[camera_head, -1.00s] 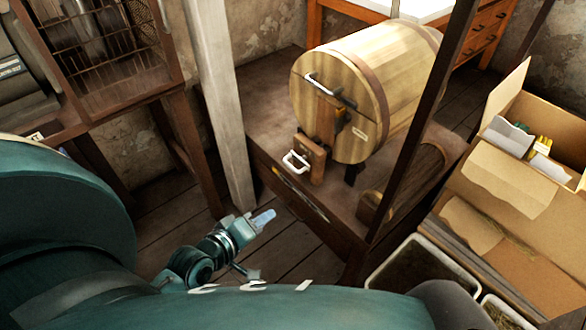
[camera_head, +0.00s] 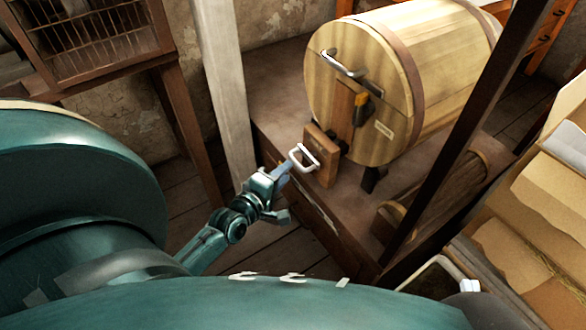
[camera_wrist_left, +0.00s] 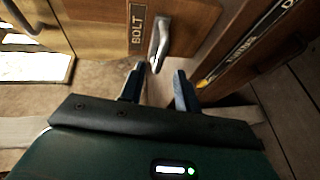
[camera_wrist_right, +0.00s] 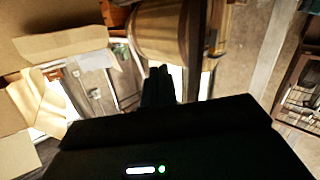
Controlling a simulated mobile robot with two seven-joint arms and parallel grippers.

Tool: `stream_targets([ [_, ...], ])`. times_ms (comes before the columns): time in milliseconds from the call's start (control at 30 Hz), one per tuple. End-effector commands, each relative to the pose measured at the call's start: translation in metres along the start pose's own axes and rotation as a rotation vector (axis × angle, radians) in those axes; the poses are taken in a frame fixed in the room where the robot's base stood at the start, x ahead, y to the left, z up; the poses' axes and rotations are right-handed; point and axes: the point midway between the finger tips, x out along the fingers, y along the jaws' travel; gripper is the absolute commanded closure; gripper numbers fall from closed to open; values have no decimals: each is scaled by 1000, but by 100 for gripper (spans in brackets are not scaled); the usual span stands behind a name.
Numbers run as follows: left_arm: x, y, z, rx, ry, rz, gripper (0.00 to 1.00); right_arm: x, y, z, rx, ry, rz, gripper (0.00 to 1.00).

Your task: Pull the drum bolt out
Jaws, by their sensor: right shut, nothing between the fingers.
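The drum (camera_head: 450,90) is a pale wooden barrel lying on its side on a brown bench. At its lower front is the bolt, a brown wooden block (camera_head: 321,155) with a silver loop handle (camera_head: 303,158). In the left wrist view the BOLT label (camera_wrist_left: 137,32) sits beside that handle (camera_wrist_left: 159,42). My left gripper (camera_head: 283,172) is at the handle. Its fingers (camera_wrist_left: 158,72) are open, and the handle's near end shows between the tips with gaps on both sides. My right gripper (camera_wrist_right: 159,80) is shut and empty, seen only in the right wrist view.
A second metal handle (camera_head: 343,64) is on the drum's face, with a dark and orange latch-like part (camera_head: 361,106) below it. A pale post (camera_head: 224,90) stands left of the bench and a dark post (camera_head: 455,140) right of it. Cardboard (camera_head: 550,200) lies at the right.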

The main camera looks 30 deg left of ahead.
Motion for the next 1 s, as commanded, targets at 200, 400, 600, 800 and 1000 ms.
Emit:
stream_targets([
  [200, 35, -2, 0, -1, 0, 1, 68, 2, -3, 1, -25, 71, -2, 100],
  [400, 46, -1, 0, 1, -1, -1, 68, 2, -4, -2, -34, 99, -3, 100],
  [600, 47, 0, 0, 1, -1, -1, 68, 2, -4, -2, -34, 101, -3, 100],
  [800, 47, 0, 0, 1, -1, -1, 79, 2, -4, -2, -34, 101, -3, 100],
  [1000, 47, 0, 0, 1, -1, -1, 95, 2, -4, -2, -35, 101, -3, 100],
])
